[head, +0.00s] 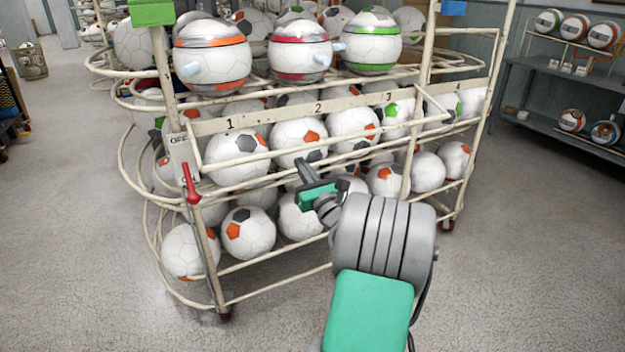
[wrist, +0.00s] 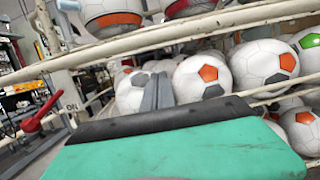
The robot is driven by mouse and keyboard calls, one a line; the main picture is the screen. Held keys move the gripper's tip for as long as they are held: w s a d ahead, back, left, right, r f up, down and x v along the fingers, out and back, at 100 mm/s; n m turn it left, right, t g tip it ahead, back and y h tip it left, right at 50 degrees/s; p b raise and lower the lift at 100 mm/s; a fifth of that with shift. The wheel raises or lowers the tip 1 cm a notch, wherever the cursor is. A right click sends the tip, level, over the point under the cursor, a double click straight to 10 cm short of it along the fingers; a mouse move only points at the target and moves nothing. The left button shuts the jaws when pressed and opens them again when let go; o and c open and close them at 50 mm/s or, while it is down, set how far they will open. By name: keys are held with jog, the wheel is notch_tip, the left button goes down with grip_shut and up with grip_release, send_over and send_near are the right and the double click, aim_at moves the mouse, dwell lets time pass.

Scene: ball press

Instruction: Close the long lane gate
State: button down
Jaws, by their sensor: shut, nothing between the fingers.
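The cream wire ball rack (head: 212,262) stands in front of me, with lanes marked 1, 2 and 3 on a long front rail (head: 270,112). More long cream bars run across its front below that rail. I cannot tell for sure which bar is the long lane gate, or how it stands. My gripper (head: 304,168) is shut and empty, in front of the rack's middle near lane 2. In the wrist view its closed fingers (wrist: 158,92) point at the soccer balls, below a thick cream rail (wrist: 150,38). Whether they touch a bar is unclear.
A red lever (head: 191,184) by an OFF label is on the rack's left post; it also shows in the wrist view (wrist: 38,117). Balls with coloured bands (head: 300,50) sit on top. A grey shelf (head: 560,90) stands at right. Floor is clear in front.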

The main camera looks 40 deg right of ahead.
jog(key=shift+s+a+r+b, duration=0.15)
jog(key=shift+s+r, duration=0.35)
jog(key=shift+r, duration=0.35)
jog(key=shift+s+a+r+b, duration=0.15)
jog(key=shift+s+r, duration=0.35)
jog(key=shift+r, duration=0.35)
